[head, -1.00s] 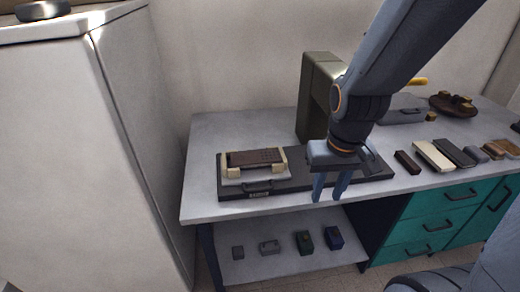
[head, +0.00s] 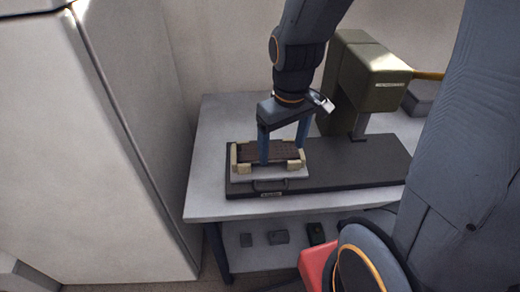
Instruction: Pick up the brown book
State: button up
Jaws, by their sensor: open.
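The brown book (head: 252,155) lies flat in a pale cradle (head: 234,163) with cream end blocks, at the left end of a dark base on the table. My gripper (head: 282,158) is open and points down over the book.
An olive machine (head: 365,75) stands on the dark base (head: 350,165) just right of my gripper. The grey table (head: 215,130) is bare at its left end. A tall white cabinet (head: 90,150) stands to the left. Small dark items sit on the lower shelf (head: 262,262).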

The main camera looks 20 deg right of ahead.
aim_at(270, 151)
jog(key=w+n, duration=0.2)
jog(key=n, duration=0.1)
jog(key=w+n, duration=0.2)
jog(key=n, duration=0.2)
jog(key=w+n, duration=0.3)
jog(key=shift+a+f+g, duration=0.1)
jog(key=shift+g, duration=0.3)
jog(key=shift+w+n, duration=0.6)
jog(key=shift+n, duration=0.6)
jog(key=shift+w+f, duration=0.1)
jog(key=shift+f, duration=0.45)
jog(key=shift+w+f+p, duration=0.15)
jog(key=shift+f+p, duration=0.35)
jog(key=shift+f, duration=1.2)
jog(key=shift+w+f+p, duration=0.1)
jog(key=shift+f+p, duration=0.4)
jog(key=shift+f, duration=1.2)
jog(key=shift+c, duration=0.6)
jog(key=c, duration=1.1)
jog(key=shift+c, duration=0.2)
jog(key=shift+r, duration=0.15)
